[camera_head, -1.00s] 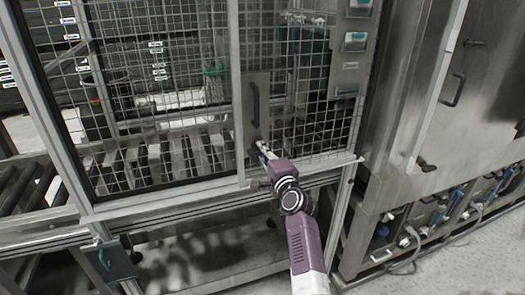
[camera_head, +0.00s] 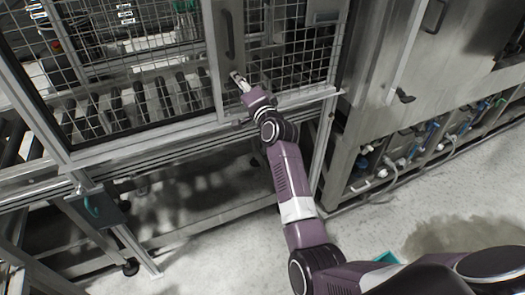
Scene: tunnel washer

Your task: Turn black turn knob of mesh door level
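The mesh door (camera_head: 150,65) is at the upper left, with a metal plate (camera_head: 222,70) on its right edge. A black vertical bar handle (camera_head: 229,35) is on this plate. My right gripper (camera_head: 238,80) is at the lower part of the plate, below the handle. I cannot make out the black turn knob; the gripper covers that spot. The fingers are too small to tell whether they are open or shut, or whether they touch anything. My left gripper is not in view.
A metal frame rail (camera_head: 190,130) runs below the door, close under my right wrist. A steel cabinet (camera_head: 440,60) with hoses and valves along its base stands at the right. A dark box with a teal handle (camera_head: 95,208) hangs at the lower left.

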